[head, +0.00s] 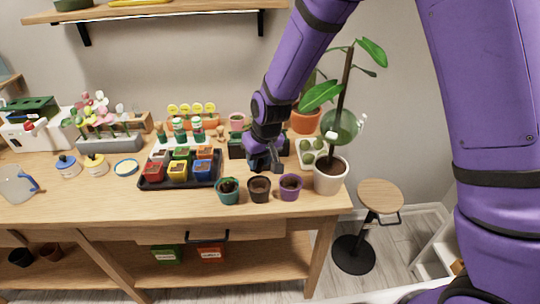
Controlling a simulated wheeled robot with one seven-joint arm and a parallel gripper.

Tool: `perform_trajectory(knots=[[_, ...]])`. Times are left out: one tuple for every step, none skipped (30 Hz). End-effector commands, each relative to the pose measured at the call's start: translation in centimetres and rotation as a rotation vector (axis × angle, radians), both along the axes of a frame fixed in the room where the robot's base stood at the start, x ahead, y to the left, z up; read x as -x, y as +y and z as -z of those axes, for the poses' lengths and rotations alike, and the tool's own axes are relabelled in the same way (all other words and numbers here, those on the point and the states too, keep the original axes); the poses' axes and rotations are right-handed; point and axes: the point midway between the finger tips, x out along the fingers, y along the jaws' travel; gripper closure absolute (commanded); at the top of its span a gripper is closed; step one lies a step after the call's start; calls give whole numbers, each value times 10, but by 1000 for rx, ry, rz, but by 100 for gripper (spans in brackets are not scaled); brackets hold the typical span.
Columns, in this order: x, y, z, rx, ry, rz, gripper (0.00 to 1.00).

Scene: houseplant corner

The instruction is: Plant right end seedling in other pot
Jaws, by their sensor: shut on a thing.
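My gripper (264,163) is low over the table, just behind the row of three small pots. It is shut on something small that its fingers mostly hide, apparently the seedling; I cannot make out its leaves. The row holds a teal pot (228,196) at left, a dark brown pot (259,193) in the middle and a purple pot (290,192) at right. Dark soil shows in their tops. The gripper is nearest the brown pot and looks apart from it. A dark green planter (236,147) stands behind the gripper, partly hidden by my arm.
A black tray (148,186) with several coloured pots lies left of the gripper. A white pot (329,182) with a tall plant stands close at right, before a pale tray of round green plants (311,148). The table's front edge (240,218) is near the small pots.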

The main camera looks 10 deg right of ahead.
Motion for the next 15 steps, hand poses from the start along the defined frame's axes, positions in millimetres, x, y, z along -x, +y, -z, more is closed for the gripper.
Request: perform_trajectory(knots=[[0,-1,4,1,2,1,89],[0,-1,6,0,1,1,89],[0,-1,9,1,1,2,89],[0,-1,11,1,2,2,89],[0,-1,14,2,3,2,89],[0,-1,18,2,3,2,89],[0,-1,20,2,3,2,89],[0,-1,23,1,2,2,89],[0,-1,26,1,2,2,89],[0,-2,29,2,3,2,89],[0,-2,32,2,3,2,89],[0,-2,35,2,3,2,89],[0,-1,37,1,2,2,89],[0,-1,40,1,2,2,89],[0,-1,43,2,3,2,89]])
